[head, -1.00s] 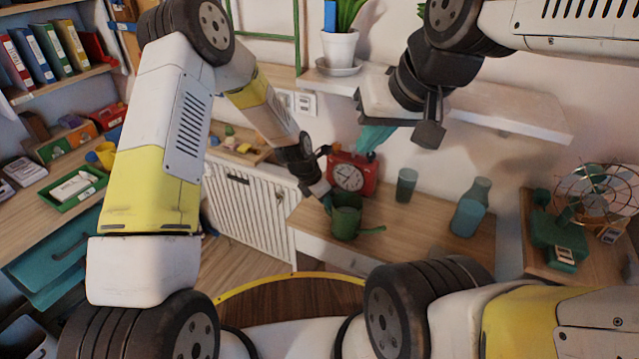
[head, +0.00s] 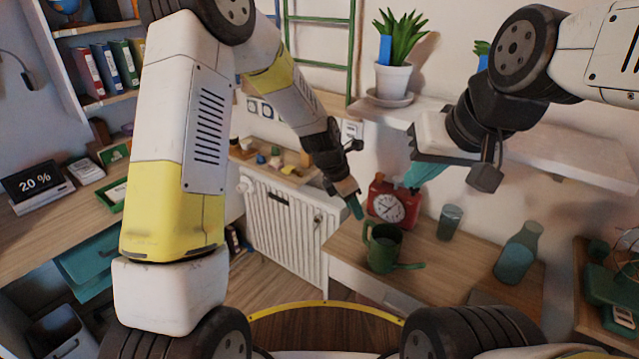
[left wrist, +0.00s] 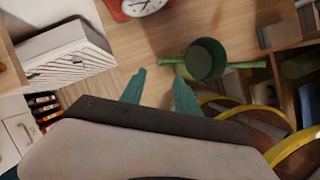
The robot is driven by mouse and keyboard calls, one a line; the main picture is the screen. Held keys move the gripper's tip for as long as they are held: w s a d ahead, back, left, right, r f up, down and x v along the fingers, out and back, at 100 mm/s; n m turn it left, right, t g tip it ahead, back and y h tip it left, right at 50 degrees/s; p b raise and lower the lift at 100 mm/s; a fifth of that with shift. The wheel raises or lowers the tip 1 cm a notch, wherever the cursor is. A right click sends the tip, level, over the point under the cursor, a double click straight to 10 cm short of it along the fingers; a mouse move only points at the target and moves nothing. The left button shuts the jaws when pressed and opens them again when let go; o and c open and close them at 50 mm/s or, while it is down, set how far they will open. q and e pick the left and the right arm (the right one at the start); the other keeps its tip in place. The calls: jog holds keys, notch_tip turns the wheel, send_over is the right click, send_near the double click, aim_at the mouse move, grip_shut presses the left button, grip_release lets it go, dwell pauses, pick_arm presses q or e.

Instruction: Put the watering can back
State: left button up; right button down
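The green watering can (head: 383,252) stands upright on the wooden desk (head: 345,247), its spout toward the right in the head view. The can also shows from above in the left wrist view (left wrist: 206,60). My left gripper (head: 355,208) is above and to the left of the can in the head view. In the left wrist view its two teal fingers (left wrist: 160,92) are apart with nothing between them, and the can is beyond them. My right gripper (head: 422,173) is higher, in front of the wall by the shelf; its finger gap is not clear.
A red clock (head: 390,206), a teal cup (head: 449,222) and a teal bottle (head: 518,254) stand near the can. A potted plant (head: 393,75) sits on the white wall shelf (head: 560,150). A white radiator (head: 280,225) is left of the desk.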

pick_arm(q)
jog(key=s+a+r+m+t, duration=0.1)
jog(key=s+a+r+m, duration=0.2)
jog(key=a+r+m, duration=0.45)
jog(key=s+a+r+m+t, duration=0.1)
jog(key=s+a+r+m, duration=0.25)
jog(key=r, duration=0.65)
jog(key=s+a+r+m+t+y, duration=0.1)
jog(key=s+a+r+m, duration=0.2)
jog(key=s+a+m, duration=0.2)
jog(key=s+a+r+m+t+y, duration=0.1)
jog(key=s+a+r+m, duration=0.3)
jog(key=s+m, duration=0.3)
jog(key=s+a, duration=0.1)
jog(key=s, duration=0.3)
jog(key=shift+s+a+r, duration=0.2)
jog(key=shift+a+r, duration=0.05)
jog(key=shift+r, duration=0.05)
